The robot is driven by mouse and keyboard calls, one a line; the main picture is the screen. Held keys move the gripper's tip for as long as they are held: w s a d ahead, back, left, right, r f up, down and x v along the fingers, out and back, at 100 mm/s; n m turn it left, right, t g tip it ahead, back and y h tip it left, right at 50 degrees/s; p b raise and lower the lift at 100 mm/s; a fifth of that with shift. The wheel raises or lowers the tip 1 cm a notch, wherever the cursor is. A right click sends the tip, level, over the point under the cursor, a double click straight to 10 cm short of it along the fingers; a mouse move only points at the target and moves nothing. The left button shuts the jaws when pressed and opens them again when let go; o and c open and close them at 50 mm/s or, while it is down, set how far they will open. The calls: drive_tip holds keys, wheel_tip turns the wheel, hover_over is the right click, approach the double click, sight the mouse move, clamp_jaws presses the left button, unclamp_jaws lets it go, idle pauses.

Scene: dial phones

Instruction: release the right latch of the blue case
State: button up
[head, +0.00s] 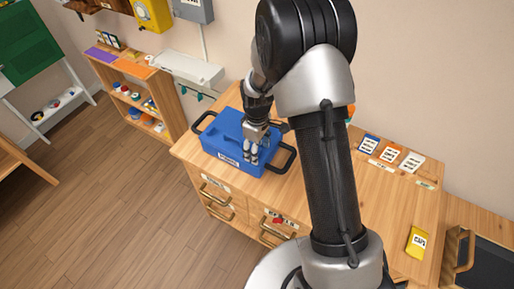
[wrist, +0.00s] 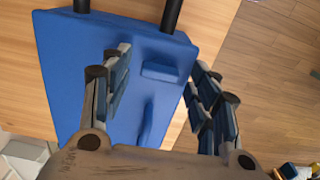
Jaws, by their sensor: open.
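The blue case (head: 222,133) sits on the wooden cabinet, with a white label on its front and black handles at both ends. My gripper (head: 252,152) is over the right part of its front edge, pointing down. It hides that part of the case, so I cannot make out the right latch in the head view. In the wrist view my gripper (wrist: 163,95) is open above the blue case (wrist: 70,60). A raised blue block (wrist: 165,70), possibly a latch, shows between the fingers. A second raised blue piece (wrist: 147,122) lies below it. Nothing is held.
The wooden cabinet top (head: 345,180) is clear right of the case, beyond my arm. Small cards (head: 388,152) lie at its back, and a yellow packet (head: 417,242) at its right. A low shelf (head: 140,95) stands to the left. Open floor lies in front.

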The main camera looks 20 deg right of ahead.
drive_tip(key=shift+r, duration=0.1)
wheel_tip(320, 180, up, 12)
idle(0.4)
idle(0.4)
drive_tip(key=s+r+m+t, duration=0.2)
drive_tip(key=s+r+m, duration=0.2)
drive_tip(key=s+r, duration=0.9)
drive_tip(key=s+r+m+t, duration=0.1)
drive_tip(key=s+m, duration=0.1)
drive_tip(key=s, duration=0.4)
drive_tip(key=s+r+m+t, duration=0.1)
drive_tip(key=s+r+m, duration=0.1)
drive_tip(key=s, duration=0.5)
drive_tip(key=shift+r+m+t, duration=0.3)
drive_tip(key=shift+m, duration=0.3)
drive_tip(key=shift+w, duration=0.1)
drive_tip(key=shift+c, duration=0.5)
